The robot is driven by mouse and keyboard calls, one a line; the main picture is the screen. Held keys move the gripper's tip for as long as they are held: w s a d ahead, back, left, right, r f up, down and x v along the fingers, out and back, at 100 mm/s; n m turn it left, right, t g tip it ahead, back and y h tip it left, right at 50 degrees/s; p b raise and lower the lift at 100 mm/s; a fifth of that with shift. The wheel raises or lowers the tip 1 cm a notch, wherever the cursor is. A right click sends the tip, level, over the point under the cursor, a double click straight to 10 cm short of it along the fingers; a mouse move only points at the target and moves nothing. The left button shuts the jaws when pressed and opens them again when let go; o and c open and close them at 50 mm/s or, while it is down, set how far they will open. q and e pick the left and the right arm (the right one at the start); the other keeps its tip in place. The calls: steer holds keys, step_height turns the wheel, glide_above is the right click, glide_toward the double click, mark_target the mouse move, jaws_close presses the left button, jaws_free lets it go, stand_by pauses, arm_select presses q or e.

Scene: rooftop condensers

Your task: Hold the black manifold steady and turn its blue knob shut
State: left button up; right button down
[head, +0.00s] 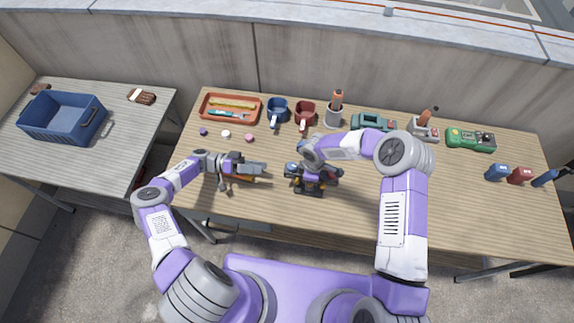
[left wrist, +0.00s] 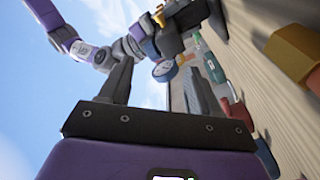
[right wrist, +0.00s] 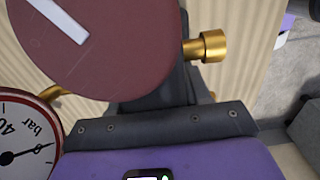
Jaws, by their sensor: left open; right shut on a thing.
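The black manifold (head: 312,188) stands on the wooden bench in the head view, partly covered by my right arm. My right gripper is shut on it from above; a large dark red knob (right wrist: 110,40) with a white bar hides its fingertips in the right wrist view. A gauge (right wrist: 25,140) and a brass fitting (right wrist: 208,46) show beside that knob. My left gripper (head: 264,170) is open and empty, just left of the manifold, pointing at it.
Green devices (head: 470,140) lie to the right. A blue crate (head: 62,118) stands on the left table.

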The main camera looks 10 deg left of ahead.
mark_target(287, 165)
arm_select(q)
steer(key=d+r+m, duration=0.1)
steer(key=d+m, duration=0.2)
steer(key=d+r+m+t, duration=0.1)
steer(key=d+m, duration=0.2)
steer(key=d, duration=0.1)
steer(key=d+r+m, duration=0.1)
steer(key=d+m, duration=0.2)
steer(key=shift+w+d+t+y, duration=0.3)
steer(key=shift+w+d+t, duration=0.05)
steer(key=shift+d+t, duration=0.05)
steer(key=c, duration=1)
steer(key=shift+w+f+m+g, duration=0.15)
steer(key=shift+m+g, duration=0.4)
steer(key=shift+g, duration=0.4)
steer(key=shift+w+r+m+g, duration=0.1)
steer(key=shift+m+g, duration=0.45)
steer(key=shift+g, duration=0.4)
steer(key=shift+c, duration=0.2)
steer(key=shift+w+m+g, duration=0.1)
steer(key=shift+m+g, duration=1.1)
steer(key=shift+g, duration=0.5)
steer(key=shift+y, duration=0.3)
